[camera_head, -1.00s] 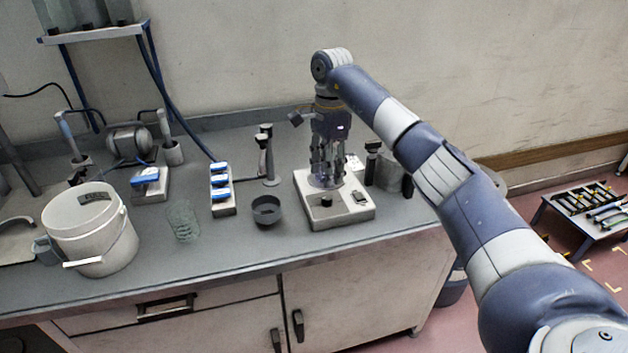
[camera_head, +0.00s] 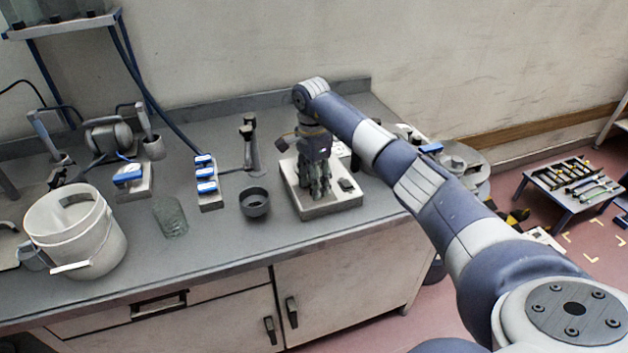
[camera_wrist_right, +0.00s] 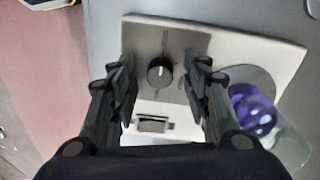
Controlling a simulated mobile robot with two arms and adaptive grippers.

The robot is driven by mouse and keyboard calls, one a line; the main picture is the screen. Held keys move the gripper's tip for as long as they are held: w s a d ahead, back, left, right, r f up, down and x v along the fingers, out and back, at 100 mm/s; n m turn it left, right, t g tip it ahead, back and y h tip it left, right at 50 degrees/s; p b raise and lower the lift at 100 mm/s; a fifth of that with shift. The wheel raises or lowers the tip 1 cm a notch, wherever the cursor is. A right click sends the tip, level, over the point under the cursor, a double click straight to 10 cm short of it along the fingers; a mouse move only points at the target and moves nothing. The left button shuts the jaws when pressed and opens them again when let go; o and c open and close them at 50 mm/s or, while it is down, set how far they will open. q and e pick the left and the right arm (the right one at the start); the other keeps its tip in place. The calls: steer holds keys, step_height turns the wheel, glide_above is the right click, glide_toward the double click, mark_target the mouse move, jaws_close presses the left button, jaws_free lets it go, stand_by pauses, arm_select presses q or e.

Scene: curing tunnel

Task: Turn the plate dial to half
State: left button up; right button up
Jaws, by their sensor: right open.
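The plate (camera_head: 330,208) is a pale, boxy unit on the bench, with a black switch (camera_head: 346,184) on its front panel. My right gripper (camera_head: 319,190) points down over the front of the plate and hides the dial in the head view. In the right wrist view the dial (camera_wrist_right: 160,72) is a round black knob with a white pointer mark, on a grey panel. The open fingers of my right gripper (camera_wrist_right: 159,82) stand on both sides of the dial, with gaps and no visible contact. My left gripper is not in view.
A glass vessel with purple contents (camera_wrist_right: 255,110) stands on the plate's round top, close to one finger. A white bucket (camera_head: 75,235) stands farther left.

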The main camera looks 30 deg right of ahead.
steer(key=shift+f, duration=0.2)
steer(key=shift+c, duration=1.1)
jaws_close()
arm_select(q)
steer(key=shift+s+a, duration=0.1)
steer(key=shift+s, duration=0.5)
